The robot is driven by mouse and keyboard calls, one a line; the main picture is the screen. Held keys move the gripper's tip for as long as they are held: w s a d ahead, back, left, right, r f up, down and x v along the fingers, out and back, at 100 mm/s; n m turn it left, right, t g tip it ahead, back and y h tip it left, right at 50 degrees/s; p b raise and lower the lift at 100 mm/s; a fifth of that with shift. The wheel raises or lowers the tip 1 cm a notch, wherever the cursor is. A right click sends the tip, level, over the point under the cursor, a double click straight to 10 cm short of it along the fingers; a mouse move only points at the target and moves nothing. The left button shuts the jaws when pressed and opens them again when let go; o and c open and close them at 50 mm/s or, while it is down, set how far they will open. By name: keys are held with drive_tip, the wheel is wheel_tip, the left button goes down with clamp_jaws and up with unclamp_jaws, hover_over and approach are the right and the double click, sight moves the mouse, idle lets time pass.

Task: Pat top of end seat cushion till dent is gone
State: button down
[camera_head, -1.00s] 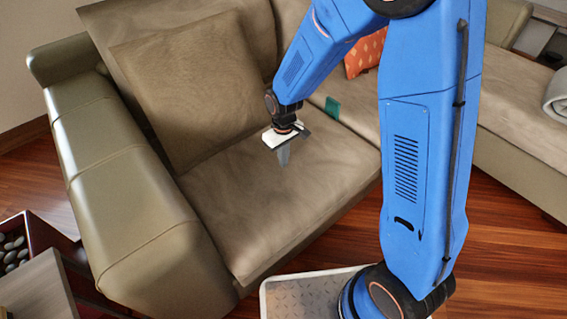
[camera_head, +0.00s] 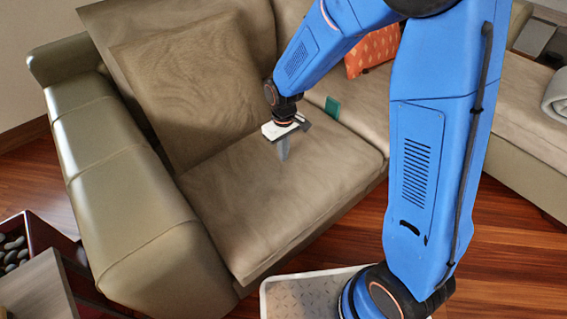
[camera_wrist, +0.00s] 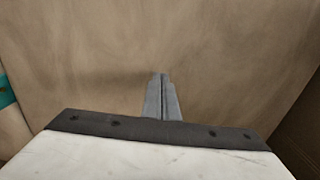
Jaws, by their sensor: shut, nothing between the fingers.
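The end seat cushion (camera_head: 270,200) is brown and lies between the sofa's left armrest and the adjoining seat. Its top fills most of the wrist view (camera_wrist: 100,80). My gripper (camera_head: 284,158) points down at the cushion's top, toward its back right part, with its fingers together and nothing held. The fingers also show in the wrist view (camera_wrist: 162,95). I cannot tell whether the fingertips touch the fabric. A faint darker patch lies on the fabric left of the fingers in the wrist view; no clear dent can be made out.
A back cushion (camera_head: 185,95) stands behind the seat, and the armrest (camera_head: 130,190) rises at left. A teal item (camera_head: 332,108) sits at the seat seam, with an orange pillow (camera_head: 372,52) beyond. A dark box of stones (camera_head: 14,250) stands at lower left.

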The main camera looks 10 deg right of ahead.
drive_tip(key=shift+f, duration=1.4)
drive_tip(key=shift+r, duration=2)
drive_tip(key=shift+r, duration=1.5)
drive_tip(key=shift+r, duration=0.1)
wheel_tip(320, 180, up, 17)
drive_tip(key=shift+d+r, duration=0.1)
drive_tip(key=shift+r, duration=0.05)
